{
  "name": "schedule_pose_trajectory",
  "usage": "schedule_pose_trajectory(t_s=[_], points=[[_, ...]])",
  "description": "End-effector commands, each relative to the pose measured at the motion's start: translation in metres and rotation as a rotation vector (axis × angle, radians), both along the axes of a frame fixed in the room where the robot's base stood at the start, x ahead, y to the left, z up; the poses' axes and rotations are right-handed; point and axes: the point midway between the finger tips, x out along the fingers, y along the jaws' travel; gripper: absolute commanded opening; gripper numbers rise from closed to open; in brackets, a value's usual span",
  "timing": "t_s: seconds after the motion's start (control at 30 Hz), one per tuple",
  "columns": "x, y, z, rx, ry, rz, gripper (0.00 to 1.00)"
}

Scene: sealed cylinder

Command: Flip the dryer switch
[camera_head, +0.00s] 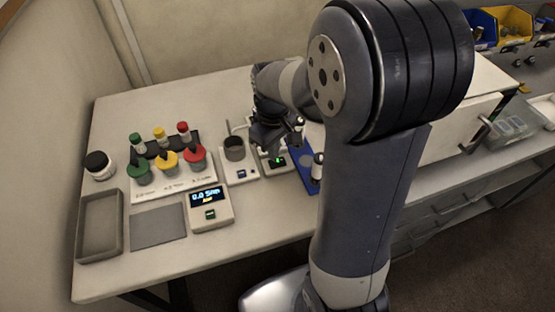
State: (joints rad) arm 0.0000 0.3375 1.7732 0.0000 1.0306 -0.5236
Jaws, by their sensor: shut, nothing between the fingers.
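A small white device (274,168) with a switch lit green (279,160) stands on the bench, partly hidden under my gripper; it may be the dryer, but no label is readable. My gripper (284,146) is shut and empty, pointing down just above and behind the lit switch. I cannot tell whether it touches the device. To its left is another white unit (228,174) with a dark cup (234,149) on it and a small dark-blue switch (241,174) at its front.
A scale (211,209) with a lit display stands front left of the gripper. Flasks with green, yellow and red tops (167,159) stand further left, beside a black-lidded jar (99,165) and an empty grey tray (99,228). A blue plate (304,170) lies to the right. My arm hides much of the right side.

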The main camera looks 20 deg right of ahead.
Motion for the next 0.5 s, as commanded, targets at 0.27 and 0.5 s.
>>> schedule_pose_trajectory(t_s=[0.27, 0.5], points=[[-0.0001, 0.0000, -0.0049, 0.000, 0.001, 0.000, 0.00], [-0.0002, 0.0000, -0.0085, 0.000, 0.001, 0.000, 0.00]])
